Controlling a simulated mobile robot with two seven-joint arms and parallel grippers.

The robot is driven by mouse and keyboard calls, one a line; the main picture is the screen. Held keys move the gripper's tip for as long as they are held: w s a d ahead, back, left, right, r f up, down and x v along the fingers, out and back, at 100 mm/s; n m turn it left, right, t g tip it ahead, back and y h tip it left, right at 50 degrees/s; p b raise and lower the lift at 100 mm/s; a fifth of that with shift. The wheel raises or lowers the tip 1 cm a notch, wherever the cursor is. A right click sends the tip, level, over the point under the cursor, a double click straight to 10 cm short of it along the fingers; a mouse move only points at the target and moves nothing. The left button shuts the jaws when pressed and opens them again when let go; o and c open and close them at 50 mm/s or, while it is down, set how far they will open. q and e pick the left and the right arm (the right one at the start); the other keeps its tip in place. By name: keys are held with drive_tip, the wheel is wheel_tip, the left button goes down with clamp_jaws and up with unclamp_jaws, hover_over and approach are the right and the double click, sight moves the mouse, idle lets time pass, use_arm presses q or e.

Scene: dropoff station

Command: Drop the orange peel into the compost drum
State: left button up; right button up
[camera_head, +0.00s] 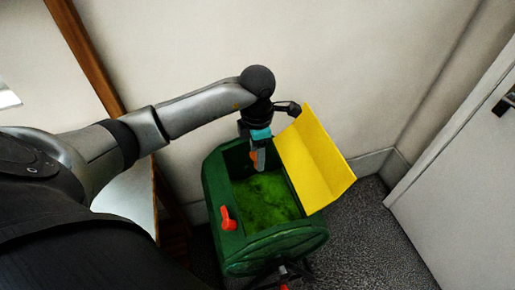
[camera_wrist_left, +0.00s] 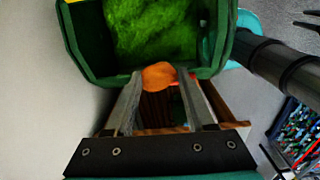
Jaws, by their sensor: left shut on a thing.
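The green compost drum (camera_head: 270,238) stands on the floor against the wall, with its yellow lid (camera_head: 318,165) swung open to the right. Green matter (camera_head: 265,198) lies inside it. My left gripper (camera_head: 257,165) points down at the back left part of the drum's opening. In the left wrist view my left gripper (camera_wrist_left: 160,88) is shut on the orange peel (camera_wrist_left: 159,75), held at the fingertips by the rim of the drum (camera_wrist_left: 95,70). A small bit of the orange peel (camera_head: 252,155) shows in the head view. My right gripper is not in view.
A red handle (camera_head: 228,218) sticks out on the drum's front left. A white door (camera_head: 470,180) is at the right. A wooden post (camera_head: 85,55) stands at the left. Dark carpet (camera_head: 370,240) right of the drum is clear.

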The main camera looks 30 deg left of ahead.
use_arm(q)
wheel_tip(320, 180, down, 7)
drive_tip(key=b, duration=0.5)
drive_tip(key=shift+r, duration=0.1)
drive_tip(key=o, duration=1.4)
wheel_tip(320, 180, up, 15)
drive_tip(key=shift+r+p, duration=0.15)
drive_tip(key=shift+p, duration=0.15)
drive_tip(key=shift+d, duration=0.1)
